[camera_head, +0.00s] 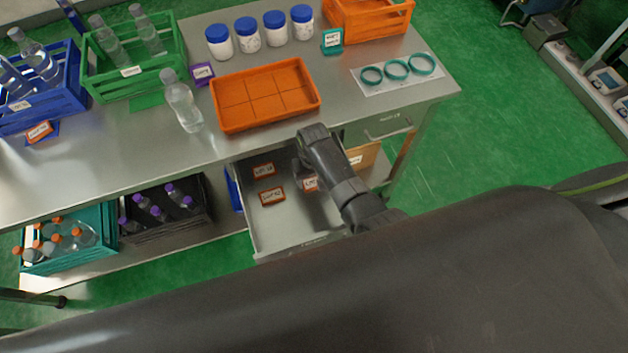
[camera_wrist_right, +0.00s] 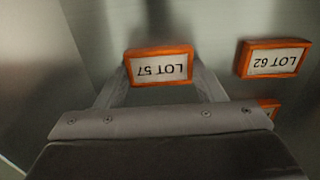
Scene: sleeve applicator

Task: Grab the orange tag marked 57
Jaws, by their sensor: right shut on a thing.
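The orange-framed tag reading LOT 57 (camera_wrist_right: 160,66) sits between the two fingers of my right gripper (camera_wrist_right: 160,72) in the right wrist view, upside down there. The fingers are closed against its two short ends. In the head view my right gripper (camera_head: 304,168) reaches down into the open drawer, and the tag (camera_head: 310,184) shows partly behind it. A second orange tag, LOT 62 (camera_wrist_right: 273,58), lies beside it; it also shows in the head view (camera_head: 272,196). A third orange tag (camera_head: 263,170) lies near it. My left gripper is not seen.
The open metal drawer (camera_head: 290,232) has walls close around my right gripper. Above it is the table (camera_head: 345,115) with an orange tray (camera_head: 265,95), a bottle (camera_head: 182,102) and teal rings on a white sheet (camera_head: 398,73). The drawer floor left of the tags is mostly clear.

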